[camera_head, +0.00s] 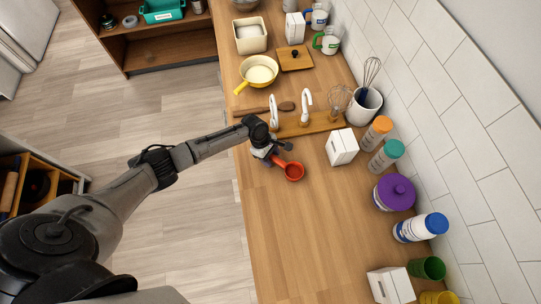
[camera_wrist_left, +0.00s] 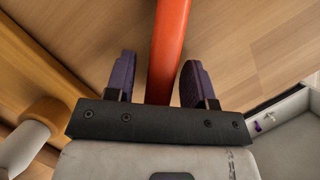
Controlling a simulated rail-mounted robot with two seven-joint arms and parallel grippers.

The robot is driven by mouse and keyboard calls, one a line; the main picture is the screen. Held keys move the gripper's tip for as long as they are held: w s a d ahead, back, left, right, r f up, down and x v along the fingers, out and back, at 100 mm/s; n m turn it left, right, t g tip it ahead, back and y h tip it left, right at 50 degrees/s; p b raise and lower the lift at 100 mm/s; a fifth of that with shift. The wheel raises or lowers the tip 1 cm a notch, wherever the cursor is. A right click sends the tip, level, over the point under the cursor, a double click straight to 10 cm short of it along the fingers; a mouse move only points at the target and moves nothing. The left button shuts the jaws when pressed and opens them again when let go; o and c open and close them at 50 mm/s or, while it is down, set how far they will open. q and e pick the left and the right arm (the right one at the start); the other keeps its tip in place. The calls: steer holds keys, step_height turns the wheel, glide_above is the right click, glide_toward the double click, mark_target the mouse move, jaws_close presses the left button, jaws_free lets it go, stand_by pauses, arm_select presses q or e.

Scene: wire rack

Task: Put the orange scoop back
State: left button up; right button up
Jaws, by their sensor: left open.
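The orange scoop (camera_head: 293,172) is at the counter, with its round bowl toward the right. In the wrist view its orange handle (camera_wrist_left: 172,40) runs between the two purple fingers of my left gripper (camera_wrist_left: 158,68). The fingers stand apart, with a gap visible on the left of the handle; on the right the gap is small. In the head view my left gripper (camera_head: 277,157) is at the handle end of the scoop, and part of the handle is hidden by it. A wooden strip with white hooks (camera_head: 312,125) is just behind the gripper. My right gripper is out of view.
A white box (camera_head: 342,147), a whisk crock (camera_head: 364,108), spice jars (camera_head: 377,133), a purple lidded pot (camera_head: 394,192) and a blue-capped bottle (camera_head: 421,228) line the wall. A yellow pan (camera_head: 259,71) sits farther back.

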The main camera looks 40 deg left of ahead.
arm_select(q)
steer(key=shift+r, duration=0.1)
steer(key=v, duration=1.2)
steer(key=shift+r, duration=0.1)
steer(key=s+d+f+m+t, duration=0.1)
steer(key=s+d+f+m, duration=0.3)
steer(key=s+d+m, duration=0.8)
steer(key=s+a+r+m+t+y, duration=0.1)
steer(key=s+r+m+y, duration=0.1)
steer(key=s, duration=0.6)
steer(key=s+a+r+m+t+y, duration=0.1)
steer(key=s+a+r+m+y, duration=0.1)
steer(key=s+r+m, duration=0.2)
steer(key=s+m, duration=0.2)
steer(key=s, duration=0.2)
steer(key=shift+a+m, duration=0.2)
steer(key=shift+m, duration=0.1)
